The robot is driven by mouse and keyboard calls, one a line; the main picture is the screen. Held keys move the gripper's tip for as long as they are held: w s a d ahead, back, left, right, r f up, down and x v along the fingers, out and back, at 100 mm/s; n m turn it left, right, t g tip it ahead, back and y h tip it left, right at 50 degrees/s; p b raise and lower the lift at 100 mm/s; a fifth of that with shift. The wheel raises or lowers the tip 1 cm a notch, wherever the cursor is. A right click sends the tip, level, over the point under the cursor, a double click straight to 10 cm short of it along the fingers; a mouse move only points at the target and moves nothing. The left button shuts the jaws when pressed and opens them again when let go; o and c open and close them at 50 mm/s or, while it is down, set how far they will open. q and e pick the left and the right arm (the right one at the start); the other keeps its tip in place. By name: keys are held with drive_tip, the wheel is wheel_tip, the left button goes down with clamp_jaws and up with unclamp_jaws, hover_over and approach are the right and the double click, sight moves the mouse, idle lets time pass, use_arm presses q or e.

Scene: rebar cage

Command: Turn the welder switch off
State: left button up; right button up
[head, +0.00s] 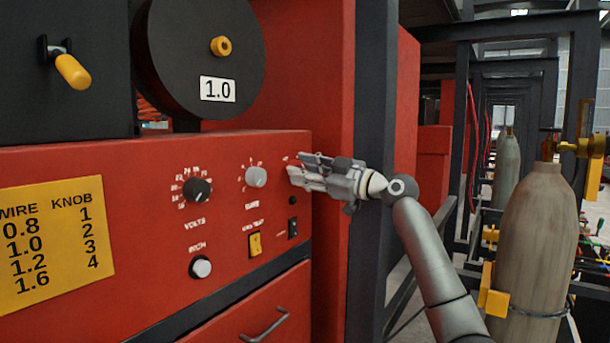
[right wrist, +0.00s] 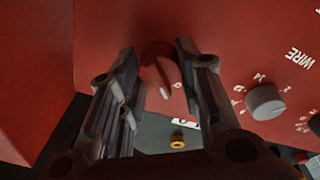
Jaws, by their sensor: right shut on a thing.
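The welder (head: 120,165) is a red cabinet whose front panel carries dials and switches. My right gripper (head: 296,172) reaches in from the right to the panel's upper right corner, and its fingers hide the control there. In the right wrist view, a red rotary switch knob (right wrist: 160,70) with a pale pointer mark stands on the red panel. My right gripper (right wrist: 158,62) has one finger on each side of this knob and is shut on it. My left gripper is in neither view.
A grey knob (head: 256,177), a black volts knob (head: 197,190), a yellow rocker switch (head: 255,244) and a small black switch (head: 293,228) sit close by on the panel. A dark post (head: 370,130) stands behind my right wrist. A gas cylinder (head: 538,230) stands at the right.

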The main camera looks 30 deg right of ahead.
idle(0.4)
drive_tip(key=o, duration=1)
drive_tip(key=shift+o, duration=0.2)
drive_tip(key=v, duration=1.2)
